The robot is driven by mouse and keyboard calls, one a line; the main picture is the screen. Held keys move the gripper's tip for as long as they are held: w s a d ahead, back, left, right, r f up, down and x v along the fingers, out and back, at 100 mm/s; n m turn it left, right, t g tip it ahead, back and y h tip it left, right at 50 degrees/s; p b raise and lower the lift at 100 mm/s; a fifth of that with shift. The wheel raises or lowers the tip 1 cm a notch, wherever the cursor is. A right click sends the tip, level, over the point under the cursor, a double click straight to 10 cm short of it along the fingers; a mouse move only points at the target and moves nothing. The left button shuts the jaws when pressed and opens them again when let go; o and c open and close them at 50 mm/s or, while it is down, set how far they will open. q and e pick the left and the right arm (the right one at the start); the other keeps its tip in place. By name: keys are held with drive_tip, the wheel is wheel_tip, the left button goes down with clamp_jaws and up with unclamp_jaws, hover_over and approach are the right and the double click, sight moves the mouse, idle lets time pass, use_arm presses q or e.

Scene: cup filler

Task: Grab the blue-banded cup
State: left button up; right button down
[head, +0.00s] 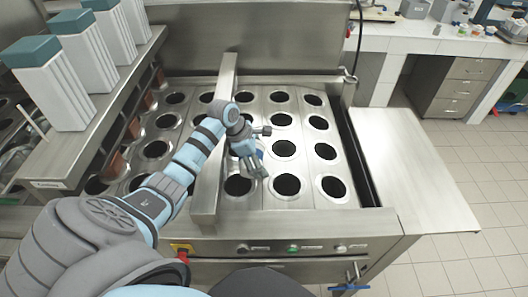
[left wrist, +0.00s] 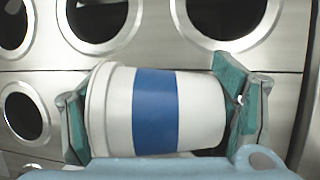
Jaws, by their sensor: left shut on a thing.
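The blue-banded cup (left wrist: 155,108) is white with a wide blue band and lies across the left wrist view. My left gripper (left wrist: 160,115) is shut on it, with one green-padded finger at the cup's wider rim end and the other at its narrower end. In the head view, the left gripper (head: 251,164) is over the steel top with round holes, and only a small blue patch of the cup (head: 259,154) shows behind the fingers. I cannot tell how far the cup is from the steel surface. My right gripper is not in view.
The steel top (head: 262,200) has rows of dark round holes. A raised steel bar (head: 207,190) crosses it under my left arm. White containers with green lids (head: 65,85) stand on a shelf at left. A bare steel side shelf (head: 415,165) is at right.

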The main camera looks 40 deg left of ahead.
use_arm(q)
drive_tip(key=shift+s+a, duration=0.25)
drive_tip(key=shift+s, duration=0.6)
drive_tip(key=shift+s+d+f, duration=0.1)
drive_tip(key=shift+s+d, duration=0.05)
drive_tip(key=o, duration=1.1)
drive_tip(key=v, duration=1.1)
drive_tip(key=shift+r, duration=0.55)
